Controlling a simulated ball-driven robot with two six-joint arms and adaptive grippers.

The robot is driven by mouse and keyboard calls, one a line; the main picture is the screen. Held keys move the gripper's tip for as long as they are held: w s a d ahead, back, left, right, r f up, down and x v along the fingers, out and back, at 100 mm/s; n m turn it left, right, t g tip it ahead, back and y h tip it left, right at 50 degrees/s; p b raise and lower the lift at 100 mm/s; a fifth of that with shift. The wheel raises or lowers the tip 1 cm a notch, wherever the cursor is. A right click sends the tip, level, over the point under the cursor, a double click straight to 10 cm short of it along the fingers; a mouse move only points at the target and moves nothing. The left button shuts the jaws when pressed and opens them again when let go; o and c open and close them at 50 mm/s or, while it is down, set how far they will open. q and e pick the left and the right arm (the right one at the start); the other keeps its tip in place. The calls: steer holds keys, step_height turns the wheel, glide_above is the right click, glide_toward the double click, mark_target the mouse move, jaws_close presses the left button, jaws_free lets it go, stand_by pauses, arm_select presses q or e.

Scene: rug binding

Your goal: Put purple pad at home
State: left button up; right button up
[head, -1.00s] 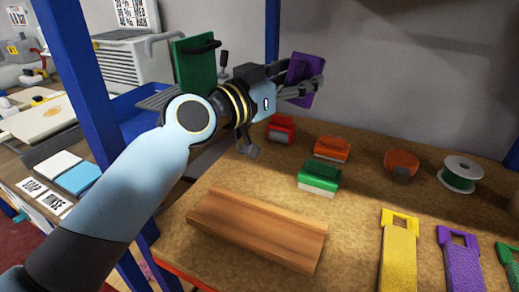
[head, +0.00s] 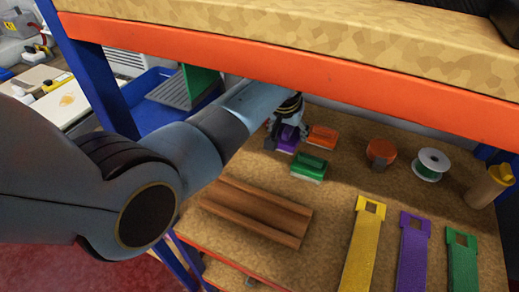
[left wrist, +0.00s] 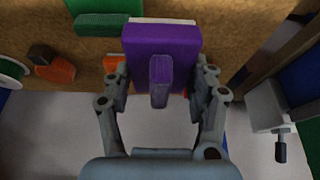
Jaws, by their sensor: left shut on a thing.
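The purple pad (head: 288,140) is at the back left of the brown work shelf (head: 345,180), left of an orange pad (head: 322,138) and behind a green pad (head: 309,167). My left gripper (head: 286,128) is shut on the purple pad; I cannot tell whether the pad touches the shelf. In the left wrist view the purple pad (left wrist: 170,38) shows its raised handle between the fingers of the left gripper (left wrist: 162,82). The red pad's spot is hidden behind my gripper and arm. My right gripper is not in view.
An orange upper shelf edge (head: 300,65) runs above my arm. A wooden grooved block (head: 255,210) lies in front. Yellow (head: 362,245), purple (head: 413,250) and green (head: 462,260) strips lie right.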

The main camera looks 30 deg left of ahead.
arm_select(q)
steer(key=b, duration=0.4)
glide_above(262, 152)
steer(key=s, duration=0.2)
steer(key=f, duration=0.5)
steer(key=shift+w, duration=0.2)
step_height(262, 152, down, 4)
steer(key=b, duration=0.5)
steer(key=shift+f, duration=0.1)
steer(key=shift+c, duration=0.4)
steer(key=o, duration=1.1)
steer(key=shift+r, duration=0.25)
steer(key=p+v, duration=0.1)
steer(key=v, duration=1.1)
